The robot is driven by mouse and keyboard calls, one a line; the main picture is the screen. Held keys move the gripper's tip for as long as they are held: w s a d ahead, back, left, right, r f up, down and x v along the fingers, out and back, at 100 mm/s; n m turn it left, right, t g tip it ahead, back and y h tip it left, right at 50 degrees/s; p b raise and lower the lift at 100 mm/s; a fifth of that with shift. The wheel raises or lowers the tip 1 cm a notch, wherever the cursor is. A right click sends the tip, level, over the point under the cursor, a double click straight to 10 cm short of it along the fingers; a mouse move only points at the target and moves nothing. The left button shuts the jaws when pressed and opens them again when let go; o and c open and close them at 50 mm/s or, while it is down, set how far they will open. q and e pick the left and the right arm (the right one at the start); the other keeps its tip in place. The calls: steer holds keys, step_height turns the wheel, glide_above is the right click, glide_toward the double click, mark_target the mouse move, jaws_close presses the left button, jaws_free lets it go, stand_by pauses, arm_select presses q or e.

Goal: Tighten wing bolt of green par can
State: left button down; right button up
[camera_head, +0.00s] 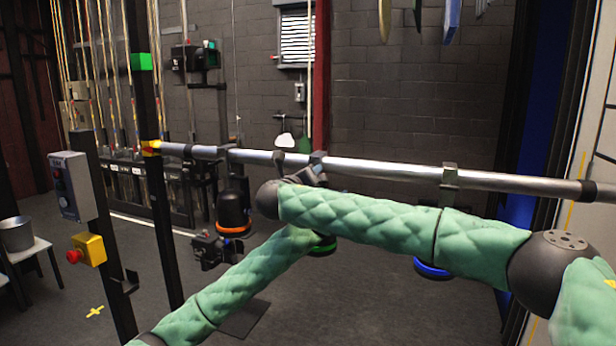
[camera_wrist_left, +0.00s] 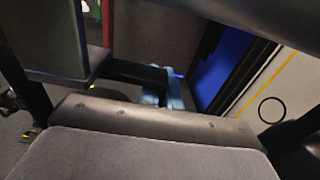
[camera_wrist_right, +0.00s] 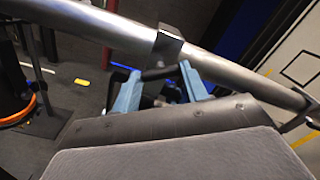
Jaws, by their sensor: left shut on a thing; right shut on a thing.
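The green par can (camera_head: 323,246) hangs under the pipe, known by its green rim. My right forearm hides most of its body. Its clamp (camera_head: 318,158) sits on the pipe. I cannot make out the wing bolt. In the left wrist view, my left gripper (camera_wrist_left: 163,88) has its blue fingers close together beside a dark bar, holding something hidden. In the right wrist view, my right gripper (camera_wrist_right: 160,92) has its blue fingers on either side of a dark part just under the clamp (camera_wrist_right: 168,45). Its grip is partly hidden.
The metal pipe (camera_head: 385,168) spans the scene. An orange-rimmed can (camera_head: 235,215) hangs to the left and a blue-rimmed can (camera_head: 432,268) to the right. My arms cross in front of the green can. A black post with a yellow box (camera_head: 88,249) stands at left.

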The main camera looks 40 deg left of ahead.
steer(key=shift+f, duration=0.25)
steer(key=o, duration=1)
steer(key=shift+d, duration=0.1)
arm_select(q)
steer(key=shift+r, duration=0.1)
arm_select(e)
steer(key=shift+w+r, duration=0.1)
steer(key=shift+w, duration=0.05)
